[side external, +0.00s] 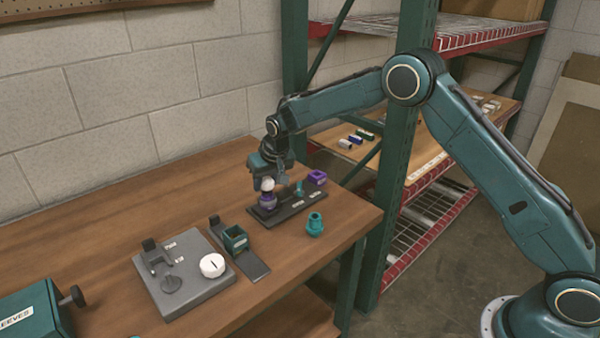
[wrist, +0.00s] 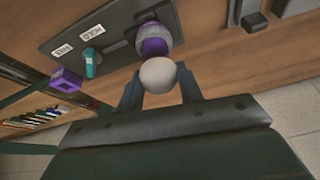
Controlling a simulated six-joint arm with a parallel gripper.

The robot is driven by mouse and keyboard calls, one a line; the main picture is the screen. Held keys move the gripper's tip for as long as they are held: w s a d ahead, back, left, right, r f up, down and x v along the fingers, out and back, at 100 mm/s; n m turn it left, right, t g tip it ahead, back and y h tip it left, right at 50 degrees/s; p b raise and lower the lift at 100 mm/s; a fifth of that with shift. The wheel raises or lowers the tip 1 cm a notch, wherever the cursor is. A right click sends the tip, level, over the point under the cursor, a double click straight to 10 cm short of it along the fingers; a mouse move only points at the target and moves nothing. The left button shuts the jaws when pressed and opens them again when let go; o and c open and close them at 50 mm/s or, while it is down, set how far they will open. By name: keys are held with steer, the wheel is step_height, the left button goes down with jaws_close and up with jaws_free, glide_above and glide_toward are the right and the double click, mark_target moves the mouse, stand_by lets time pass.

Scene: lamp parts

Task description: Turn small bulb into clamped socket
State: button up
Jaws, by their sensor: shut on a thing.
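The small white bulb (side external: 267,184) is at my gripper, above a purple socket-like part (side external: 267,201) on a dark base plate (side external: 290,214). In the wrist view the round bulb (wrist: 158,76) sits between the two fingers of my gripper (wrist: 160,88), which is shut on it. Directly beyond the bulb is the purple part (wrist: 153,46) with a grey ring around it. The bulb appears in line with the purple part and close against it. How deep it sits, and any thread, is hidden.
A teal flanged part (side external: 315,225) stands near the table edge. A teal open box (side external: 235,238) and a grey fixture with a white disc (side external: 212,265) are nearer the camera.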

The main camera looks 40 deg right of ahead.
steer(key=shift+m, duration=0.3)
steer(key=m+h, duration=0.1)
steer(key=m, duration=0.1)
steer(key=m+h, duration=0.1)
steer(key=m, duration=0.1)
steer(key=shift+w+g, duration=0.1)
steer(key=shift+g, duration=0.2)
steer(key=o, duration=0.9)
steer(key=v, duration=1.4)
steer(key=shift+d, duration=0.1)
